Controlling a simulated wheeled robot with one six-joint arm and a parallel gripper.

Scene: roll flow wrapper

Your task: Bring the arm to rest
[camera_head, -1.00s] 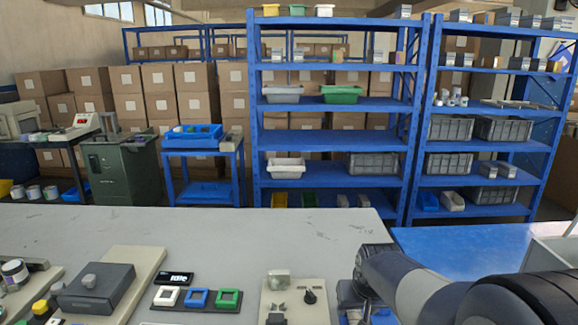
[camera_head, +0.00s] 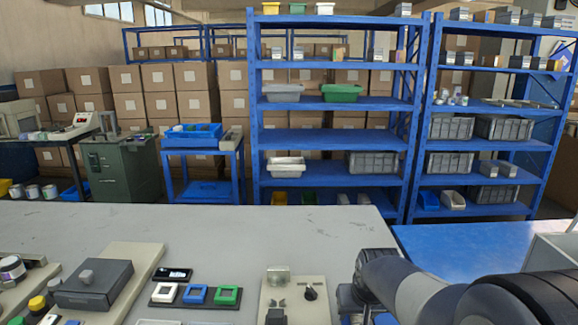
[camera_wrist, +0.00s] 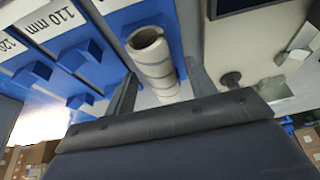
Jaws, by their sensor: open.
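My gripper (camera_wrist: 160,72) shows in the wrist view with its two dark fingers apart. A pale roll with grey bands (camera_wrist: 152,58) appears between and beyond the fingers; I cannot tell whether it touches either one. The roll is near a blue panel (camera_wrist: 115,22) with blue blocks and white labels, one reading "110 mm". In the head view my arm (camera_head: 415,290) reaches in from the lower right, bent down at the table's right end. The gripper itself is mostly hidden there behind the arm and the frame's lower edge.
The grey table (camera_head: 220,230) holds a dark box (camera_head: 95,283), a tray of white, blue and green square frames (camera_head: 196,297), and a beige panel with a black knob (camera_head: 296,300). Blue shelves (camera_head: 335,140) stand behind. The table's back strip is clear.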

